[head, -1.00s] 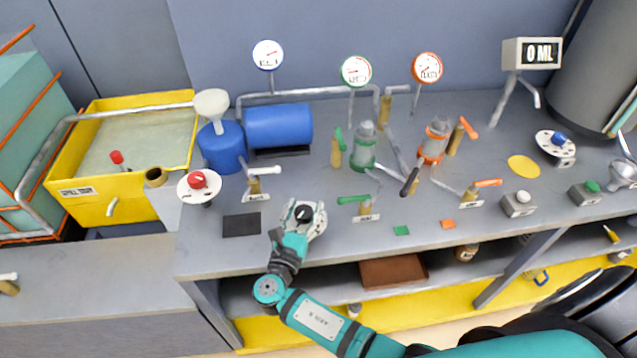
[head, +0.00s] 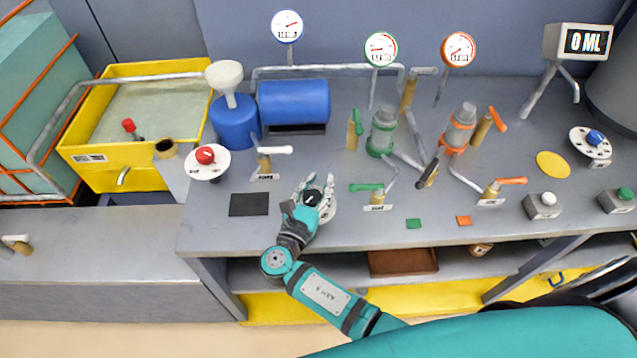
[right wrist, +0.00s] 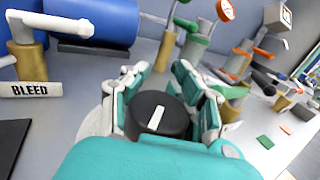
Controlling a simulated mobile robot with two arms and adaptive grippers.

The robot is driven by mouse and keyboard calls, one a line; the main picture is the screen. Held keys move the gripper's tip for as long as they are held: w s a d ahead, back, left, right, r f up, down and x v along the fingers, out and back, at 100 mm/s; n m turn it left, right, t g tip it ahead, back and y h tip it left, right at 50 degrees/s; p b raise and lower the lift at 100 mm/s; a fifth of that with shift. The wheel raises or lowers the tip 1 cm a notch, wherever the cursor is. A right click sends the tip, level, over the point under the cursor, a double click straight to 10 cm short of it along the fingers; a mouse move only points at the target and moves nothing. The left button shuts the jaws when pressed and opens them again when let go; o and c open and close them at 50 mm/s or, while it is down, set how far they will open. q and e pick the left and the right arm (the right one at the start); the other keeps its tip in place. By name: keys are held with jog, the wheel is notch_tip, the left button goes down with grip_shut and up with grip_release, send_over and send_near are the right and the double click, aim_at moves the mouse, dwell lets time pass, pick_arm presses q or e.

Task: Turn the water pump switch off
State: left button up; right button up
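The water pump switch looks to be a black round knob (head: 312,197) with a white pointer mark, on a white dial plate near the bench's front. It also shows in the right wrist view (right wrist: 158,115), its mark pointing away from my wrist. My right gripper (head: 314,186) has one finger on each side of the knob. In the right wrist view the right gripper's fingertips (right wrist: 161,72) bend inward beyond the knob, and the fingers look closed around it. The dial's lettering is hidden. My left gripper is not in view.
A BLEED valve (head: 264,162) with a white handle stands behind. A red knob dial (head: 206,160) is left, beside the yellow tank (head: 85,150). A green-handled valve (head: 372,190) is close on the right. A black square (head: 249,204) lies flat to the left.

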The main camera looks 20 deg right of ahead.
jog(key=shift+f, duration=0.1)
grip_shut()
